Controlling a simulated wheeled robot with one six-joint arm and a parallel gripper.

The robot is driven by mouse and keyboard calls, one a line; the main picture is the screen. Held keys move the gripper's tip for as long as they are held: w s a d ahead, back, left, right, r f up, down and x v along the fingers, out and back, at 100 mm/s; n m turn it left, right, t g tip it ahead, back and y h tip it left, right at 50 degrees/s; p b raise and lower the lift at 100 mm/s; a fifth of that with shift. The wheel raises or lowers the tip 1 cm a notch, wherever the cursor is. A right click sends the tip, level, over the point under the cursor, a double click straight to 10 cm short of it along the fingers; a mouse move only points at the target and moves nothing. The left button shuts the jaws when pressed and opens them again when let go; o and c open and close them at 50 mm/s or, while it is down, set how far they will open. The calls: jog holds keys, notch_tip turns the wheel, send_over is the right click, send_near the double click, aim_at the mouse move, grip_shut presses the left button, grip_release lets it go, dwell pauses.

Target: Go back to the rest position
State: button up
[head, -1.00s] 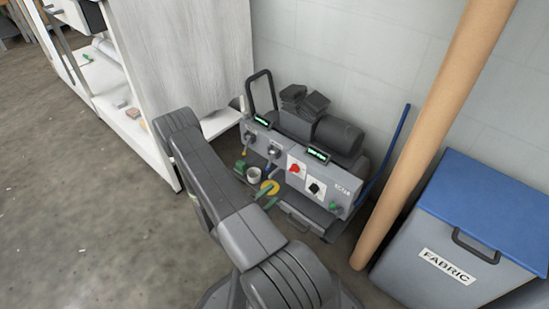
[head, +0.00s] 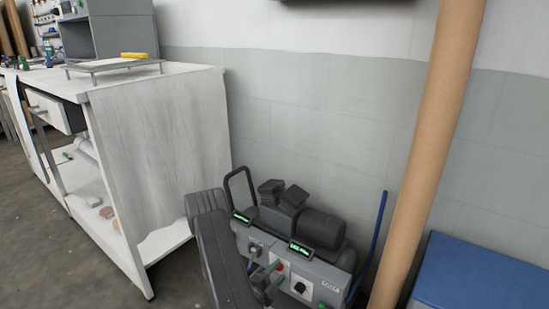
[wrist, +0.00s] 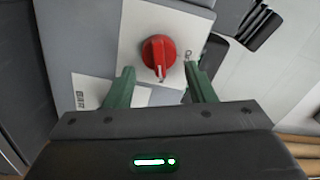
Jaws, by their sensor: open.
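My gripper (wrist: 159,70) is open and empty in the wrist view, its two green fingers spread apart. The red knob (wrist: 158,56) on a white plate lies just ahead, lined up with the gap between the fingertips. I cannot tell how far it is from them. In the head view my gripper (head: 271,277) is low, in front of the grey machine's control panel (head: 325,283), partly hidden by my dark arm. The red knob (head: 281,266) shows there beside a finger.
A white workbench (head: 165,160) stands left, with a yellow-handled tool (head: 134,55) on a raised tray. A brown tube (head: 425,150) leans at the right beside the blue-lidded bin (head: 480,280). The tiled wall closes the back. Open floor (head: 30,225) lies left.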

dwell(0.4)
jog(key=p+v, duration=0.4)
jog(key=v, duration=1)
jog(key=w+d+r+n+p, duration=0.1)
jog(key=w+d+n+p, duration=0.2)
jog(key=w+n, duration=0.7)
jog(key=shift+w+d+n+p, duration=0.4)
jog(key=shift+d+n, duration=0.95)
jog(key=shift+n, duration=0.75)
jog(key=shift+r, duration=0.2)
